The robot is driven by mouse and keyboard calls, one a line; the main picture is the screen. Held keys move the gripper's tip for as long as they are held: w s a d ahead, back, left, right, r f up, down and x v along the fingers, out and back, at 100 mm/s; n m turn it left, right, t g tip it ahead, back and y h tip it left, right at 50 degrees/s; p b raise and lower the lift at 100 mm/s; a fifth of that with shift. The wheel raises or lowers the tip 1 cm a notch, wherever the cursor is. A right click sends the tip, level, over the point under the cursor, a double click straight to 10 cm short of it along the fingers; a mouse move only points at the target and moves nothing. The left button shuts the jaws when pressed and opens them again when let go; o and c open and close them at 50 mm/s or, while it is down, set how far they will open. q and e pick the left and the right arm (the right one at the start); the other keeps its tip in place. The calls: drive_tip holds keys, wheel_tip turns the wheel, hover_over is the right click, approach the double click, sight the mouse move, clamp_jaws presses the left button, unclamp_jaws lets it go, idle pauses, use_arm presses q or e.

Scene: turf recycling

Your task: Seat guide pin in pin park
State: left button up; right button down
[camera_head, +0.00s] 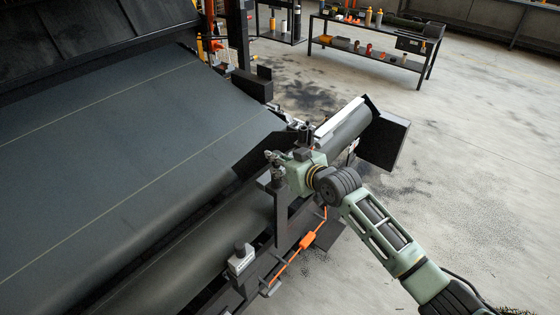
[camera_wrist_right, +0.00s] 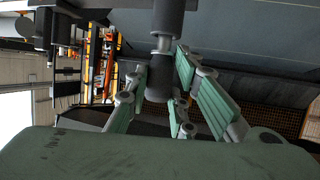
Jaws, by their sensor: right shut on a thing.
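My right gripper (camera_head: 277,163) is at the machine's near right corner, above a dark upright bracket (camera_head: 282,215). In the right wrist view its green fingers (camera_wrist_right: 160,82) are closed around a dark cylindrical pin with a bright metal neck, the guide pin (camera_wrist_right: 161,43). In the head view the gripper mostly hides the pin, and I cannot tell whether the pin touches the bracket. I cannot clearly pick out the pin park. A light grey block with a dark knob (camera_head: 241,259) sits on the frame nearer to me. My left gripper is not in view.
A wide dark belt (camera_head: 120,150) fills the left. A roller with a pale strip (camera_head: 345,125) lies beyond the gripper. An orange fitting (camera_head: 306,240) hangs on the frame's near side. A workbench (camera_head: 375,35) stands far back. The floor at right is open.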

drive_tip(key=shift+f+b, duration=0.35)
drive_tip(key=shift+f, duration=0.25)
drive_tip(key=c, duration=1.4)
unclamp_jaws()
drive_tip(key=shift+f, duration=0.15)
drive_tip(key=shift+c, duration=0.2)
drive_tip(key=shift+s+d, duration=0.1)
drive_tip(key=shift+s, duration=0.05)
drive_tip(key=v, duration=1.1)
drive_tip(key=shift+s+d+r, duration=0.2)
drive_tip(key=shift+s, duration=0.05)
